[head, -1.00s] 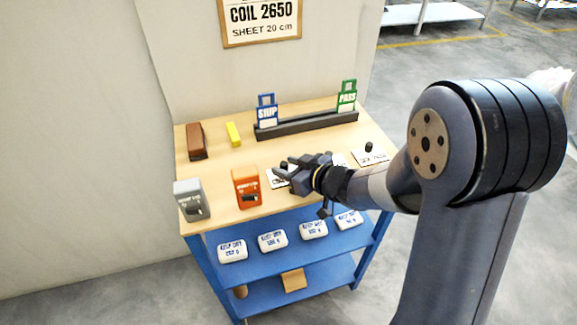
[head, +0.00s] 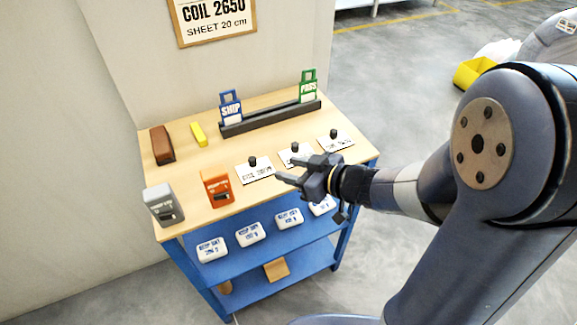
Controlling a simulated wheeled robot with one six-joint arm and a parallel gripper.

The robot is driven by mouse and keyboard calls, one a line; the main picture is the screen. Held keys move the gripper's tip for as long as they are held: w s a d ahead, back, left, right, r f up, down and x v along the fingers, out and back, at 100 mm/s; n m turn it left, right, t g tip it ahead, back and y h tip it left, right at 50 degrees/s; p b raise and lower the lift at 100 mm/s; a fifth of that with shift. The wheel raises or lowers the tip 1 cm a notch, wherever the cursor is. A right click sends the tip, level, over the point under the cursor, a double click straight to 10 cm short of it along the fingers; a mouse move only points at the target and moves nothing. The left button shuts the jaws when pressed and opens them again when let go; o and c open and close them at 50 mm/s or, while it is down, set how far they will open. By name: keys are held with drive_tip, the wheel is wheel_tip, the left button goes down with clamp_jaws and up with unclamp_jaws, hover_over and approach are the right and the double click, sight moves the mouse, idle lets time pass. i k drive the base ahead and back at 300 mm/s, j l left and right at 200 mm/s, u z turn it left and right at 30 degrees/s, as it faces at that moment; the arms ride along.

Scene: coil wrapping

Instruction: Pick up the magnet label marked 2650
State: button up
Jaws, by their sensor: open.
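Three white magnet labels with black knobs lie in a row on the wooden table top: a left label (head: 256,173), a middle label (head: 288,157) and a right label (head: 336,144). Their printed numbers are too small to read, so I cannot tell which is 2650. My gripper (head: 290,174) is open and empty, its fingers pointing left at the table's front edge. In the picture it sits just below the middle label, partly covering it, and right of the left label. A sign reading COIL 2650 (head: 215,18) hangs on the wall behind.
An orange device (head: 217,190) and a grey device (head: 163,206) stand at the front left. A brown block (head: 161,146) and a yellow piece (head: 199,134) lie behind. A black rack (head: 270,121) holds SHIP (head: 231,107) and PASS (head: 308,86) tags. White packs (head: 249,233) lie on the blue shelf below.

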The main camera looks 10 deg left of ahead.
sight(337, 141)
drive_tip(key=j+z, duration=0.2)
drive_tip(key=z, duration=0.2)
drive_tip(key=j+z, duration=0.25)
drive_tip(key=z, duration=0.15)
drive_tip(key=j+z, duration=0.25)
drive_tip(key=z, duration=0.15)
drive_tip(key=i+j, duration=0.05)
